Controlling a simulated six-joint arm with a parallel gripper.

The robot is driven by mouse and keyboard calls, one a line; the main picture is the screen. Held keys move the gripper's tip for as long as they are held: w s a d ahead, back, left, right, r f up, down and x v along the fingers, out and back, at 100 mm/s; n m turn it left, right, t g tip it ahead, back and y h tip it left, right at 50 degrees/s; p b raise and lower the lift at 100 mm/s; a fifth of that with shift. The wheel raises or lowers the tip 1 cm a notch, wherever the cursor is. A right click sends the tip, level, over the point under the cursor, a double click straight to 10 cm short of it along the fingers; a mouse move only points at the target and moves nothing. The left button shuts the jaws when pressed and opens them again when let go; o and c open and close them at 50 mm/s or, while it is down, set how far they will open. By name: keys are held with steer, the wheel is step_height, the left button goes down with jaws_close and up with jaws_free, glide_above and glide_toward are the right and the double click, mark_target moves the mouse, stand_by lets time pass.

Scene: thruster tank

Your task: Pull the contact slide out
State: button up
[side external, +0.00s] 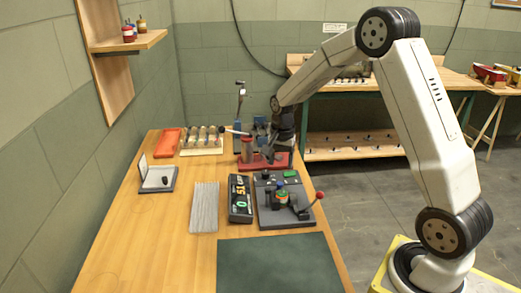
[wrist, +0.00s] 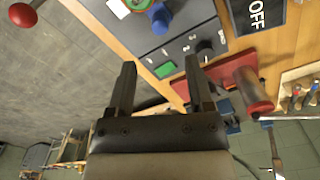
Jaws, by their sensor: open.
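I cannot tell which part is the contact slide. My gripper (side external: 273,152) is over the red base (side external: 280,161) at the table's right edge. In the wrist view the gripper (wrist: 160,66) is open, its two dark fingers apart with nothing between them. The grey control unit (side external: 285,215) is nearer the camera, with a blue-topped knob (side external: 280,185), a green button (side external: 291,174) and a red-ball lever (side external: 319,195). The green button (wrist: 165,69) shows beyond the fingers.
A black display box (side external: 240,205) stands beside the control unit. A ribbed grey plate (side external: 204,208), a small grey stand (side external: 159,180), an orange tray (side external: 167,142) and a rack of tools (side external: 202,146) lie left and behind. A dark green mat (side external: 280,265) lies clear in front.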

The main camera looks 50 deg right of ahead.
mark_target(280, 183)
steer(key=shift+f, duration=3.9)
jaws_close()
